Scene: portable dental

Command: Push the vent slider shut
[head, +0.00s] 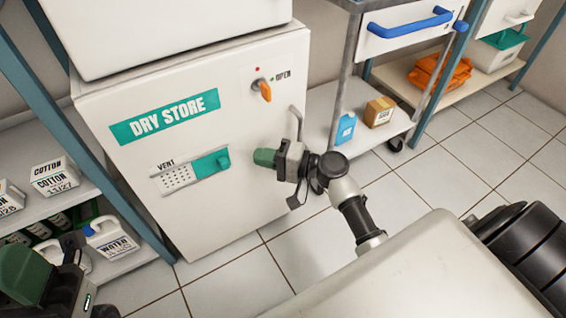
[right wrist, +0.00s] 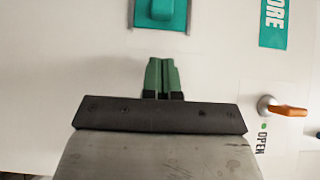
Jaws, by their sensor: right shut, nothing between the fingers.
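The white DRY STORE cabinet has a vent on its front, with a teal vent slider (head: 211,164) at the right end of its track. The slider has a raised block handle. The perforated vent grille (head: 176,178) shows uncovered to its left. In the right wrist view the slider (right wrist: 160,14) is at the top edge, partly cut off. My right gripper (head: 263,157) is shut and empty, to the right of the slider and apart from it; its green fingers (right wrist: 162,77) lie together. My left gripper (head: 25,272) is partly in view at bottom left; its jaws are unclear.
An orange knob (head: 265,90) marked OPEN and a grey door handle (head: 297,122) are on the cabinet's right side. A shelf at left holds cotton boxes (head: 54,177) and a water jug (head: 108,238). A cart at right has a blue handle (head: 410,22). Tiled floor lies between.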

